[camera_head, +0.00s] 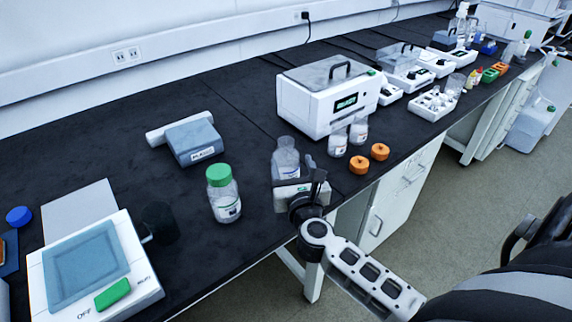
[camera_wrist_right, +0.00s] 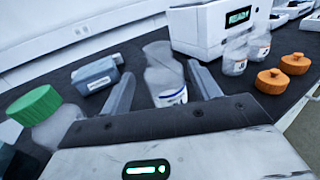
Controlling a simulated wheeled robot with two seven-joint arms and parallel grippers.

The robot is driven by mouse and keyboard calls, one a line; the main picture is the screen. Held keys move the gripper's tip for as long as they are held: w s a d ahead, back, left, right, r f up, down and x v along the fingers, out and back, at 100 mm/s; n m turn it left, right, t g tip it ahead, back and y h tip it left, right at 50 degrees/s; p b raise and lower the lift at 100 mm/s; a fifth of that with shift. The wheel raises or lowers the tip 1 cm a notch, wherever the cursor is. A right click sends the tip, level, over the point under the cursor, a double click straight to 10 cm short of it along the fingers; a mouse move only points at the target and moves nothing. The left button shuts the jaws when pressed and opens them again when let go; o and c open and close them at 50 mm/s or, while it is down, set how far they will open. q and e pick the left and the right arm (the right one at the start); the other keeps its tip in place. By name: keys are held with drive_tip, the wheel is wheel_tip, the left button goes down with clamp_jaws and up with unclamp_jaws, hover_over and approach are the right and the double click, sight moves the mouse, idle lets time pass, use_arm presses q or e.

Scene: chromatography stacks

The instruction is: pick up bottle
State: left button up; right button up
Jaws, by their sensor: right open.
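A clear bottle without a cap (camera_head: 286,154) stands upright on the black bench near its front edge. It also shows in the right wrist view (camera_wrist_right: 164,76), with a label low on its side. My right gripper (camera_head: 299,176) is open at the bottle's front side. In the wrist view the bottle appears between its two fingers (camera_wrist_right: 160,72), with gaps on both sides; I cannot tell how deep it is between them. A green-capped bottle (camera_head: 224,198) stands to the left, also in the wrist view (camera_wrist_right: 48,118). My left gripper is not in view.
Two small clear bottles (camera_head: 338,144) stand right of the gripper, with two orange caps (camera_head: 359,165) near the edge. A white machine (camera_head: 326,100) stands behind. A grey-blue device (camera_head: 194,142) and a white scale (camera_head: 140,285) are left. Bench behind the bottle is partly clear.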

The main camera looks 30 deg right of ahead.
sight(288, 151)
drive_tip(key=x, duration=0.7)
drive_tip(key=shift+w, duration=0.2)
clamp_jaws()
drive_tip(key=shift+r+p, duration=0.2)
drive_tip(key=shift+p, duration=0.1)
